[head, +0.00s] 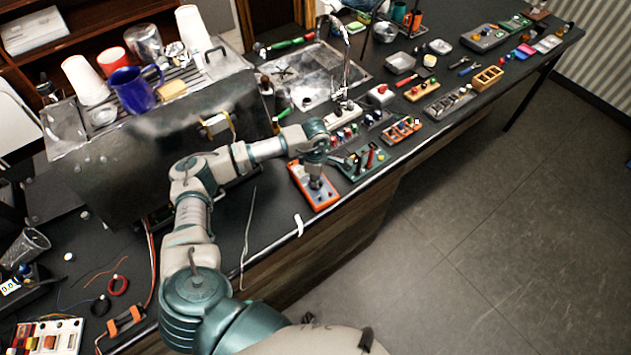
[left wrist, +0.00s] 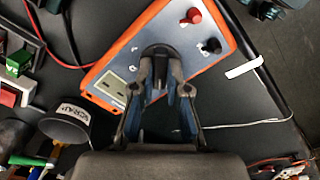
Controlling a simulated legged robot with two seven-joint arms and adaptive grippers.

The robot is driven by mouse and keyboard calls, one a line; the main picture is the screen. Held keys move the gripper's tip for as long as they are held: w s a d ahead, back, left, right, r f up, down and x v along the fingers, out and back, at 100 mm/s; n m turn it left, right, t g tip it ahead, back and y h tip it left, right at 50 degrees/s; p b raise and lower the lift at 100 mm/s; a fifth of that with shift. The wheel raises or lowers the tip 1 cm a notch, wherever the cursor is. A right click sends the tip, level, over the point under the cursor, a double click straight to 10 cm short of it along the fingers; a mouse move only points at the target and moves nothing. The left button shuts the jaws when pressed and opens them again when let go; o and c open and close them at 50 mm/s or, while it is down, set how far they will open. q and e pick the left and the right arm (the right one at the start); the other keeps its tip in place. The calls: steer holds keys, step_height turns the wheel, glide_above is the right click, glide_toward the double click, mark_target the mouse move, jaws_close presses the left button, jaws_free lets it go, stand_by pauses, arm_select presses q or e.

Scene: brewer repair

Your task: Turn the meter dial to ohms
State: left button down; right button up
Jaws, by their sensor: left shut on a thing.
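The orange-rimmed meter (head: 325,202) lies on the dark bench near its front edge. In the left wrist view its grey-blue face (left wrist: 175,35) carries a red post (left wrist: 194,15), a black post (left wrist: 212,46) and a small display window (left wrist: 118,88). My left gripper (head: 315,182) reaches down onto the meter from above. In the left wrist view my left gripper (left wrist: 157,72) is shut on the round black dial (left wrist: 155,51), with a finger on each side. The dial's pointer and most markings are hidden or too small to read. My right gripper is not in view.
A green board (head: 362,163) with posts lies right beside the meter. A cup marked SCRAP (left wrist: 68,118) stands near it in the left wrist view. A white strip (head: 299,225) lies at the bench edge. The metal brewer (head: 110,150) stands to the left. The floor on the right is clear.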

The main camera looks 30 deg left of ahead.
arm_select(q)
steer(key=m+b, duration=0.1)
steer(key=m, duration=0.1)
steer(key=m+b, duration=0.1)
steer(key=b, duration=0.1)
steer(key=shift+f+m, duration=0.2)
steer(key=shift+m, duration=0.2)
steer(key=m+b, duration=0.2)
steer(key=m, duration=0.1)
steer(key=shift+m, duration=0.3)
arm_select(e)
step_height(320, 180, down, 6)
arm_select(q)
steer(key=m+b, duration=0.4)
steer(key=m, duration=0.1)
steer(key=shift+m, duration=0.4)
steer(key=shift+r+m+b, duration=0.15)
steer(key=shift+m+b, duration=0.35)
steer(key=shift+m, duration=0.5)
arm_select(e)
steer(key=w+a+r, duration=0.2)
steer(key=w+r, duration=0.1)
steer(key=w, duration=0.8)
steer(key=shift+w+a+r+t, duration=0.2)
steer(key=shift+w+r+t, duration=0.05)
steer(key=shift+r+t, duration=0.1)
arm_select(q)
steer(key=c, duration=1.2)
jaws_free()
steer(key=shift+o, duration=0.2)
